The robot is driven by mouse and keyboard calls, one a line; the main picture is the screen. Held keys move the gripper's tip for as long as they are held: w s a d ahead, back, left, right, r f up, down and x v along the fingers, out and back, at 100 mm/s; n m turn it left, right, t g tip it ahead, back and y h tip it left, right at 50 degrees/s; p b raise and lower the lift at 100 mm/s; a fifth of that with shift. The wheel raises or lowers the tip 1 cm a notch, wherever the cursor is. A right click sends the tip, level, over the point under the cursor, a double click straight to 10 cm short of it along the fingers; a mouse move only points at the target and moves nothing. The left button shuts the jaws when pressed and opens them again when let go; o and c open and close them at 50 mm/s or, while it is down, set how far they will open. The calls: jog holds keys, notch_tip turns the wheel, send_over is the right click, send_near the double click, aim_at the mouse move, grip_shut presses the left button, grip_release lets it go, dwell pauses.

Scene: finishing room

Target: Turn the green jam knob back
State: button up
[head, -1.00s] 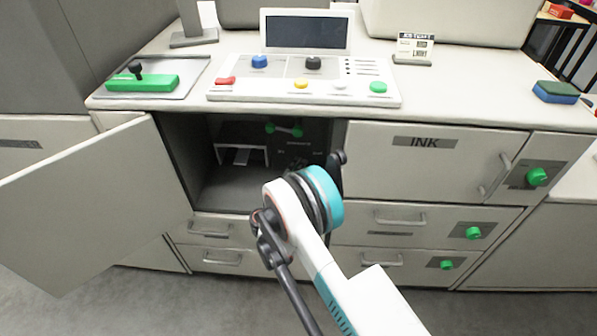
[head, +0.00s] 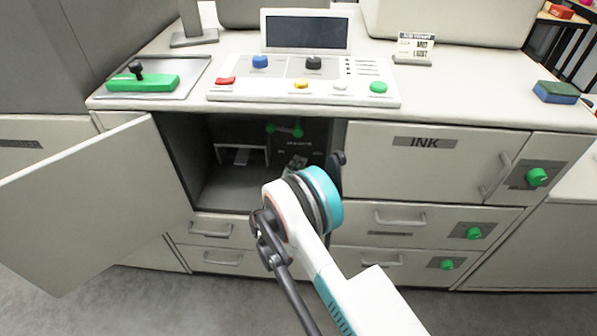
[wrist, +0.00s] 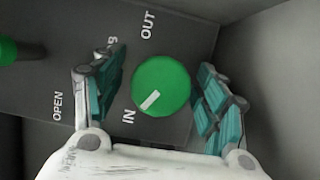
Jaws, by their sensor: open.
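The green jam knob (wrist: 162,84) is round with a white pointer mark. It sits on a dark panel in the wrist view, and the mark points lower left towards the word IN. My gripper (wrist: 162,62) is open, with one teal-padded finger on each side of the knob. A gap shows between the knob and the left finger; the right finger is very close, and I cannot tell if it touches. In the head view my arm reaches to the open compartment (head: 225,190), and its links hide part of the inside.
The panel carries the words OUT and OPEN, and a green-ended handle (wrist: 8,50) at the left. A pale wall (wrist: 275,80) stands close on the right. The open door (head: 95,200) hangs left of the compartment. Other green knobs, such as one by INK (head: 537,177), are on the front.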

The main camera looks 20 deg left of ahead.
jog(key=s, duration=0.4)
jog(key=s+a, duration=0.1)
jog(key=s, duration=0.2)
jog(key=shift+s, duration=0.1)
